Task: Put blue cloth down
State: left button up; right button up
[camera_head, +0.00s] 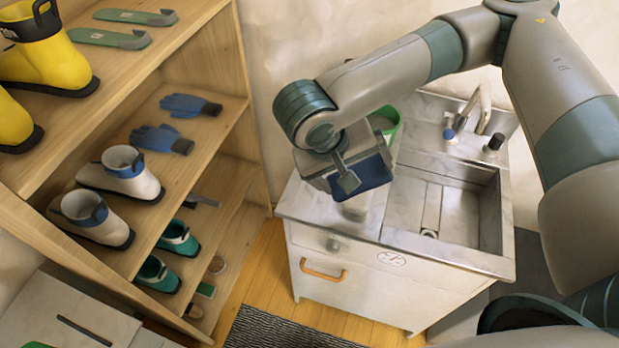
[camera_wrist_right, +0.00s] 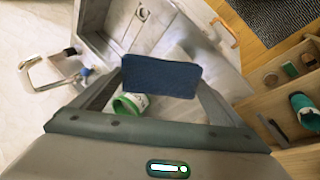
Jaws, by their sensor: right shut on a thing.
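The blue cloth (camera_head: 375,172) is held in my right gripper (camera_head: 349,180), above the left part of the sink counter. In the right wrist view the cloth (camera_wrist_right: 162,76) is a flat dark blue piece spanning between the two fingers. The white sink counter (camera_head: 300,200) lies below; whether the cloth touches it I cannot tell. My left gripper is not in view.
A green container (camera_head: 390,125) stands on the counter behind the gripper. The basin (camera_head: 460,215) and tap (camera_head: 483,105) are to the right. A wooden shelf (camera_head: 200,70) with boots and gloves stands left.

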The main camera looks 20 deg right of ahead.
aim_at(369, 157)
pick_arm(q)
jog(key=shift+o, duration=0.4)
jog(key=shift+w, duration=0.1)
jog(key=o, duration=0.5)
pick_arm(e)
jog(key=shift+a+f+g+y, duration=0.3)
jog(key=shift+a+f+y, duration=0.05)
jog(key=shift+a+y, duration=0.15)
jog(key=shift+w+f+m+y+b, duration=0.15)
jog(key=shift+w+m+y+b, duration=0.2)
jog(key=shift+y, duration=0.25)
jog(key=shift+w+d+g+y, duration=0.25)
jog(key=shift+d+g+y, duration=0.05)
jog(key=shift+g, duration=0.1)
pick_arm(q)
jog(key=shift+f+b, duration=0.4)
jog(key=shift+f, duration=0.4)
pick_arm(e)
jog(key=shift+w+d+r+m+g+y, duration=0.1)
jog(key=shift+w+d+m+y, duration=0.15)
jog(key=shift+d+y, duration=0.35)
jog(key=shift+w+d+r+m+g+y, duration=0.1)
jog(key=shift+w+d+y, duration=0.25)
jog(key=shift+d, duration=0.6)
jog(key=shift+w+d+r+m+g+y, duration=0.1)
jog(key=shift+w+d+m+y, duration=0.2)
jog(key=shift+d, duration=0.45)
